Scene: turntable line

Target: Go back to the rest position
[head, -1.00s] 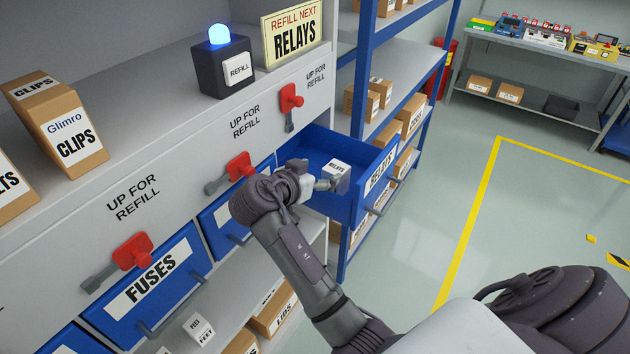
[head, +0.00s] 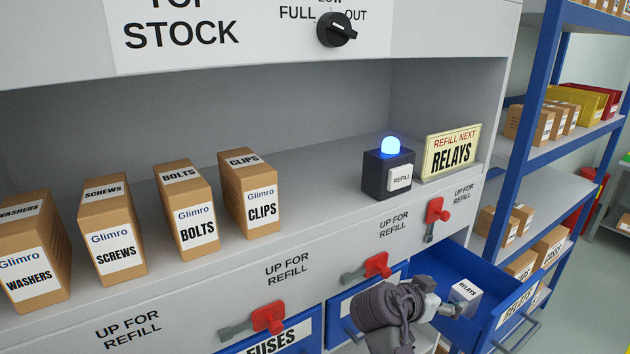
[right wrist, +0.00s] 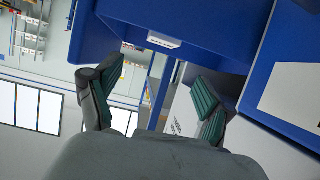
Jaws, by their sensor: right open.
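The blue relays drawer (head: 480,262) is pulled out at the right of the cabinet. A white box marked RELAYS (head: 465,292) sits inside it. My right gripper (head: 446,306) is over the drawer's near left side, just left of the box in the picture; I cannot tell if it touches the box. In the right wrist view the two fingers (right wrist: 158,98) are spread apart, with blue drawer walls (right wrist: 215,35) close above and to the right. A pale lettered surface shows partly behind the right finger. My left gripper is not in view.
Clips (head: 250,195), bolts, screws and washers boxes stand on the cabinet shelf, with a blue-lit refill button (head: 388,172) and a RELAYS sign (head: 450,152). Red latches (head: 377,265) stick out on the cabinet front. A blue-framed rack (head: 517,150) stands close at right.

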